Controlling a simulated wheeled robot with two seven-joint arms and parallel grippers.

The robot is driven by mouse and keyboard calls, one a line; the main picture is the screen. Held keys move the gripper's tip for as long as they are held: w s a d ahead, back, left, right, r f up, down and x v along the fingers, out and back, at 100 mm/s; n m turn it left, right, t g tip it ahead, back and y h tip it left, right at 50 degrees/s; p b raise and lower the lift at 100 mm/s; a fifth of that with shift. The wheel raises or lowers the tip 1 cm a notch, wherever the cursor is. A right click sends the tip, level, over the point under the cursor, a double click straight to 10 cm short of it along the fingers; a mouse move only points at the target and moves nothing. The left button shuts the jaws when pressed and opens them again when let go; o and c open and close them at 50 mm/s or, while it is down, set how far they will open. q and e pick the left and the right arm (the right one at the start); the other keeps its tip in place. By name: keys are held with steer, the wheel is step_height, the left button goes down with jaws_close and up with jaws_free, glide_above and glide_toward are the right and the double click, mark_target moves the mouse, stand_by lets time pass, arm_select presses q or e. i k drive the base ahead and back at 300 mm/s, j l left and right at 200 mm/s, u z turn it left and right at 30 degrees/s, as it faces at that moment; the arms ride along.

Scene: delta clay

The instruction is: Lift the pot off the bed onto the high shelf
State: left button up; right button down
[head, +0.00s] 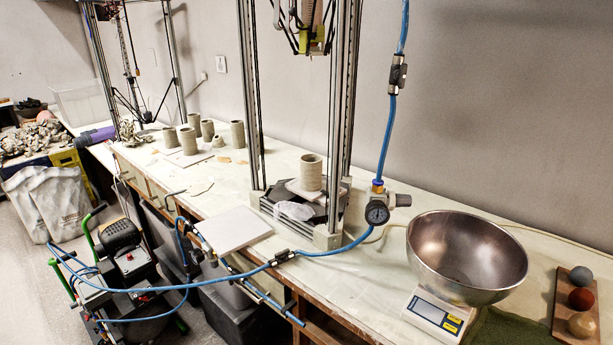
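A grey-beige clay pot (311,173), a ribbed upright cylinder, stands on the bed (305,192) of the delta printer in the middle of the head view. The printer's metal posts (337,110) rise around it, and its print head (311,25) hangs well above the pot. A crumpled whitish lump lies at the front of the printer base. Neither of my grippers is in view. No high shelf can be made out in this view.
A steel bowl (467,255) sits on a scale (437,314) at the right. A board with balls (581,299) lies beyond it. A blue hose with a gauge (377,212) runs beside the printer. A white slab (235,230) lies left. More clay cylinders (188,140) stand farther back.

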mark_target(310, 163)
steer(key=i+j, duration=0.15)
steer(key=j, duration=0.25)
steer(key=i+j+z, duration=0.1)
steer(key=j, duration=0.25)
steer(key=i+j, duration=0.2)
steer(key=j, duration=0.2)
steer(key=i+j+z, duration=0.1)
steer(key=j, duration=0.3)
steer(key=i+j, duration=0.15)
steer(key=j, duration=0.25)
steer(key=i+j+z, duration=0.1)
steer(key=j, duration=0.3)
steer(key=i+j, duration=0.1)
steer(key=j, duration=0.3)
